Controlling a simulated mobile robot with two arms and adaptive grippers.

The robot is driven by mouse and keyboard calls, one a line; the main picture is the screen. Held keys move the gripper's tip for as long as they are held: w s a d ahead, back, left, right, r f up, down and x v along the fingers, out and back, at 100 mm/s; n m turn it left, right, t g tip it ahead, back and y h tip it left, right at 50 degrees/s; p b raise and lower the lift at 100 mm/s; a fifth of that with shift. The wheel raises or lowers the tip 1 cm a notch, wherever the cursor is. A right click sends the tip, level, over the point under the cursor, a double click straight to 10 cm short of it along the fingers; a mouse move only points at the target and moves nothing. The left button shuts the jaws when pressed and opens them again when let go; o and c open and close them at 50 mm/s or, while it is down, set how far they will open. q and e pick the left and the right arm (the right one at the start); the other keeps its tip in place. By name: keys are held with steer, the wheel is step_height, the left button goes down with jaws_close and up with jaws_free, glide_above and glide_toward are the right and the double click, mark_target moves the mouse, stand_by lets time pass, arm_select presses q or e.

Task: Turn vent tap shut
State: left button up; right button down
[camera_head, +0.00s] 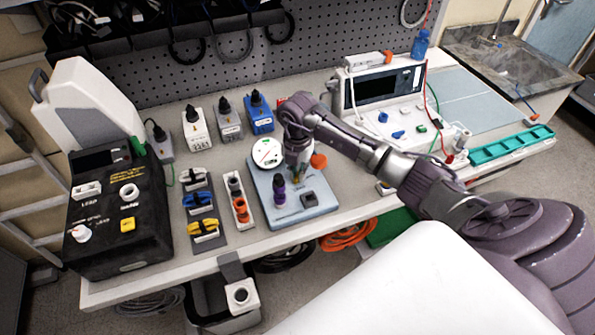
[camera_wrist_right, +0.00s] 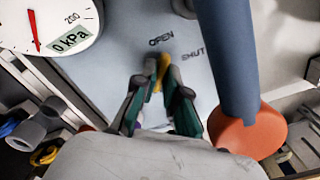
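The vent tap shows as a small yellow lever (camera_wrist_right: 162,68) in the right wrist view, just below the printed word OPEN; the word SHUT is printed to the right of it. My right gripper (camera_wrist_right: 162,80) has its fingertips close together on either side of the lever and appears shut on it. In the head view the right gripper (camera_head: 298,174) reaches down over the blue-grey test stand (camera_head: 318,197), and its arm hides part of the stand. The round gauge (camera_head: 267,152) reads 0 kPa in the wrist view (camera_wrist_right: 70,38). My left gripper is not in view.
An orange-red knob (camera_head: 319,160) is close beside the gripper, with a blue post (camera_wrist_right: 228,60) above it in the wrist view. A black pump box (camera_head: 118,210) is left; a white monitor (camera_head: 385,95) is behind right.

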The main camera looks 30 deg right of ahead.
mark_target(297, 175)
steer(key=shift+m, duration=0.4)
steer(key=m, duration=0.4)
steer(key=shift+r+m+p, duration=0.1)
steer(key=shift+m+p, duration=0.2)
steer(key=shift+p, duration=0.05)
steer(key=m+p, duration=0.1)
steer(key=m, duration=0.3)
steer(key=shift+m, duration=0.3)
steer(key=c, duration=1.5)
jaws_free()
steer(key=shift+r, duration=0.15)
step_height(297, 175, up, 12)
steer(key=shift+f, duration=0.25)
